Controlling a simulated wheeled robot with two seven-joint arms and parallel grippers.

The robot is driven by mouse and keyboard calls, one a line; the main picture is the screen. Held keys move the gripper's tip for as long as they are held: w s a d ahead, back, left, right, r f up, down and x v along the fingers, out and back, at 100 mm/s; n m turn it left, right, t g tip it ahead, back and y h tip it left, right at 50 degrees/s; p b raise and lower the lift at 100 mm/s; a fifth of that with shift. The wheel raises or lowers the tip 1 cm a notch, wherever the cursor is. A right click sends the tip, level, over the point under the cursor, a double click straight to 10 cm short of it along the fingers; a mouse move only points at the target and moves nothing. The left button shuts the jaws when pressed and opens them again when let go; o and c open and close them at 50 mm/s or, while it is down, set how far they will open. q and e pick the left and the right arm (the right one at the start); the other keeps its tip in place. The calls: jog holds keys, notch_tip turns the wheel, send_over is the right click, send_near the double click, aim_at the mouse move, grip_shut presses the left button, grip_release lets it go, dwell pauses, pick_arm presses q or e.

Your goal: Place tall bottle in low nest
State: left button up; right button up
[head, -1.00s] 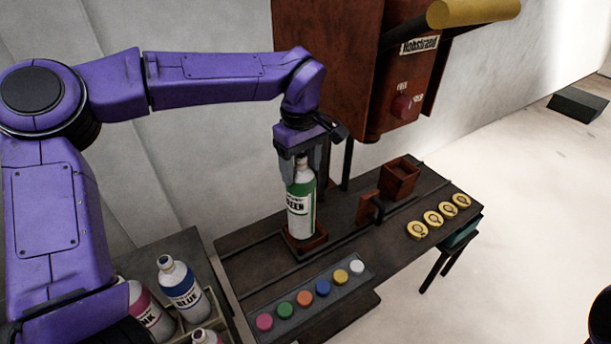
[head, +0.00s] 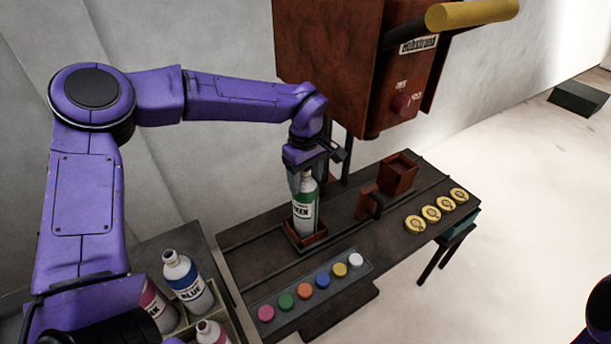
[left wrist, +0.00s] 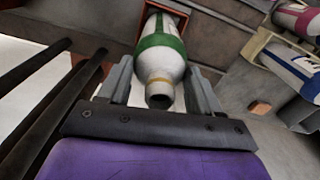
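The tall bottle, white with a green label band (head: 304,212), is upright at the low nest, a shallow rust-red square tray (head: 291,236) on the dark bench. Its lower end sits inside the nest's walls; whether it touches the floor is hidden. My left gripper (head: 308,180) is above the nest with its fingers around the bottle's upper part. In the left wrist view the bottle (left wrist: 160,62) lies between both fingers, which appear to touch its sides, and the nest's red rim (left wrist: 183,18) shows beyond. My right gripper is out of view.
A taller rust-red box (head: 398,174) and an upright bracket (head: 369,203) stand right of the nest. Colored buttons (head: 321,281) line the bench front; yellow discs (head: 431,214) lie right. A crate with other bottles (head: 187,281) is lower left. A red machine (head: 335,70) overhangs behind.

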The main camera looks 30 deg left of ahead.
pick_arm(q)
jog(key=o, duration=0.4)
jog(key=shift+o, duration=0.2)
notch_tip(320, 180, up, 12)
jog(key=shift+r+b, duration=0.15)
jog(key=shift+b, duration=0.45)
